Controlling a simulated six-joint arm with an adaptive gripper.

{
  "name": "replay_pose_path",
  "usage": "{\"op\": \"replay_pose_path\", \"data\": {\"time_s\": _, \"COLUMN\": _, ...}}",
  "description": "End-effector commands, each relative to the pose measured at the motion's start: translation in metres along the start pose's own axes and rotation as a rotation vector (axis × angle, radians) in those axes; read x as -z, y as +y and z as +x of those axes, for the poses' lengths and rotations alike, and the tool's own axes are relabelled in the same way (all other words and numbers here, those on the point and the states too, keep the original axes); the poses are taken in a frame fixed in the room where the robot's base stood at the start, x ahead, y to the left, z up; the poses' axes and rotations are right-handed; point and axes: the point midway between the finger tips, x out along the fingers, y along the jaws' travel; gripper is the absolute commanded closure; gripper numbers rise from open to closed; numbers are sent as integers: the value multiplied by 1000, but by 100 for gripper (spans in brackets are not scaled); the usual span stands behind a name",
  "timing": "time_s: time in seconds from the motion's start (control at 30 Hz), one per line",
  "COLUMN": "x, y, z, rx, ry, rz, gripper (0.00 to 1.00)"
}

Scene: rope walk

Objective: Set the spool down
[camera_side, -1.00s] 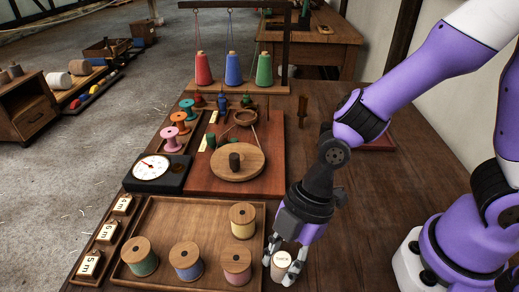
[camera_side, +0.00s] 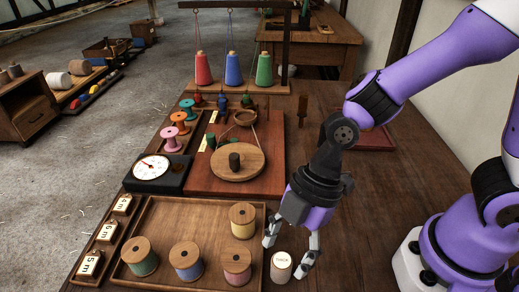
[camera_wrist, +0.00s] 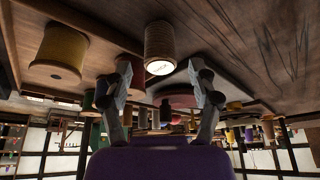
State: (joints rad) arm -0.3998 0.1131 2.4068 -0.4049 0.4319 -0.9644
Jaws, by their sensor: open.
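A small pale spool with a white lettered label on top (camera_side: 281,268) stands upright on the table, just right of the wooden tray's front right corner. It also shows at the top middle of the wrist view (camera_wrist: 159,42), where the picture is upside down. My gripper (camera_side: 288,256) is open, with its fingers spread wide and nothing held.
The wooden tray (camera_side: 180,215) holds several wooden-topped spools, including a yellow one (camera_side: 243,222) near my left finger. A dial scale (camera_side: 158,172) and a red-brown board (camera_side: 265,183) with a round wooden disc sit behind it. The table to the right is largely bare.

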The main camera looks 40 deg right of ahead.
Motion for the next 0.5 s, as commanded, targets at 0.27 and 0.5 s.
{"op": "replay_pose_path", "data": {"time_s": 0.27, "x": 0, "y": 1, "z": -64, "rx": -9, "ry": 2, "rz": 1, "gripper": 31}}
{"op": "replay_pose_path", "data": {"time_s": 0.5, "x": -2, "y": 2, "z": -94, "rx": -16, "ry": -4, "rz": 26, "gripper": 31}}
